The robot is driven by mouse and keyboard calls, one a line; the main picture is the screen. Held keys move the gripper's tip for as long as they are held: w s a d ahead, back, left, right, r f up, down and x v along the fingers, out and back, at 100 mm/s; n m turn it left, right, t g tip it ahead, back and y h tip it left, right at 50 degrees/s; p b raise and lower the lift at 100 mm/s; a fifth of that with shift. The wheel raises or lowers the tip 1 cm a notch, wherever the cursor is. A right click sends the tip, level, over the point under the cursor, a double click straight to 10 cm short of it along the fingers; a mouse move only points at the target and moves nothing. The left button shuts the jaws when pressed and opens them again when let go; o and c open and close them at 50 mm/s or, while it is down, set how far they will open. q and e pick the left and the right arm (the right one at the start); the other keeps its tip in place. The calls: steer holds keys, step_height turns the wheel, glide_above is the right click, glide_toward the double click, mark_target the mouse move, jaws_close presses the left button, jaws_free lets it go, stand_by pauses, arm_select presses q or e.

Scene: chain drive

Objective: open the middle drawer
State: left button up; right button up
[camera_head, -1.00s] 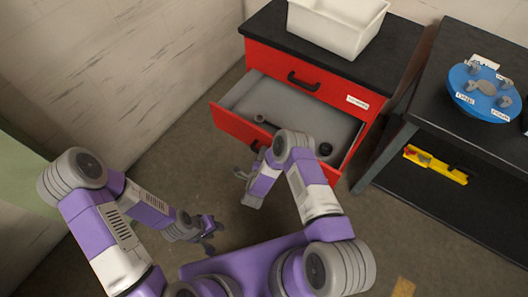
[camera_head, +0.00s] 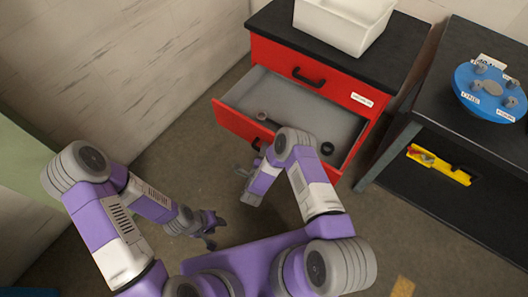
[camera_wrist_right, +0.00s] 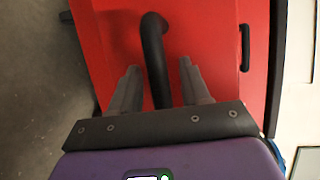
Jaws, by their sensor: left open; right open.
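The middle drawer (camera_head: 232,118) of the red cabinet is the second from the top. It stands pulled out, with its grey inside and a few small dark parts in view. Its black handle (camera_head: 257,144) is partly hidden by my right arm in the head view. In the right wrist view, my right gripper (camera_wrist_right: 158,68) is open, with one finger on each side of the black handle (camera_wrist_right: 154,45). I cannot tell whether they touch. In the head view my right gripper (camera_head: 247,188) is below the drawer front. My left gripper (camera_head: 209,226) is open and empty over the floor.
The shut top drawer (camera_head: 335,84) is above the open one. A white bin (camera_head: 340,27) stands on the black cabinet top (camera_head: 275,25). A dark table (camera_head: 440,100) with a blue disc (camera_head: 485,88) is at the right. Floor is clear left of the drawer.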

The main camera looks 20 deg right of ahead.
steer(key=shift+s+a, duration=0.1)
steer(key=p+v, duration=0.2)
steer(key=v, duration=0.5)
steer(key=shift+s, duration=0.2)
steer(key=s+r+n+g+y+p, duration=0.1)
steer(key=s+r+n+g+y, duration=0.2)
steer(key=s+n+g+y, duration=0.2)
steer(key=s+a+r+n+g+y+p, duration=0.1)
steer(key=s+n+g+y, duration=0.5)
steer(key=s+n, duration=0.7)
step_height(320, 180, up, 3)
steer(key=n+g+p, duration=0.1)
steer(key=n+g, duration=0.1)
steer(key=n, duration=0.1)
steer(key=shift+s+a+f+n+g+p, duration=0.2)
steer(key=shift+s+a+n+g+p, duration=0.1)
steer(key=shift+n+g, duration=0.1)
